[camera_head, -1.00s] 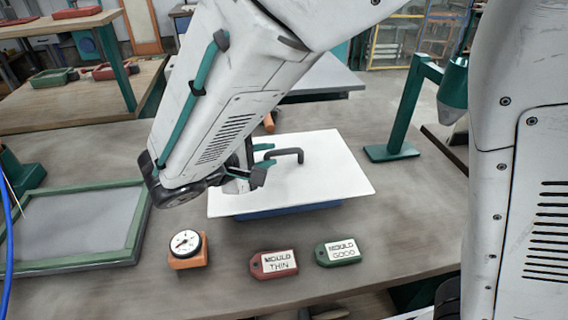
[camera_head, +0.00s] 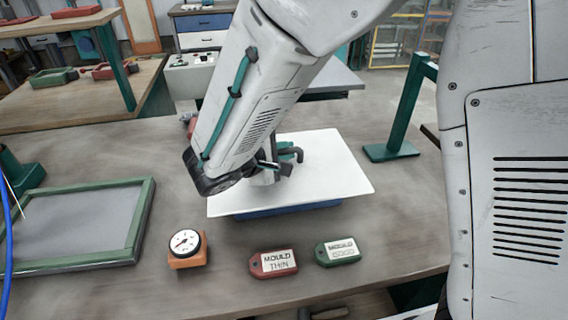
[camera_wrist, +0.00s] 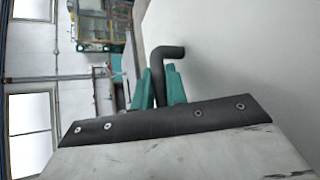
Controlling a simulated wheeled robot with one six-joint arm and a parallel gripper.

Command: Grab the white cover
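The white cover (camera_head: 335,180) is a flat plate lying level on a blue mould on the table, with a dark bent handle (camera_head: 299,154) on top. It fills the right of the wrist view (camera_wrist: 245,60), where the handle (camera_wrist: 160,70) rises between my green fingers. My gripper (camera_head: 279,157) is low over the cover at the handle; its fingertips (camera_wrist: 159,85) stand apart, one on each side of the handle, with very little gap. Firm contact is not visible. My arm hides the cover's back left part.
An orange-based dial gauge (camera_head: 187,248), a red "MOULD THIN" tag (camera_head: 273,263) and a green "MOULD GOOD" tag (camera_head: 338,252) lie in front of the cover. A green-framed screen (camera_head: 80,225) lies left. A green stand (camera_head: 392,150) is at the back right.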

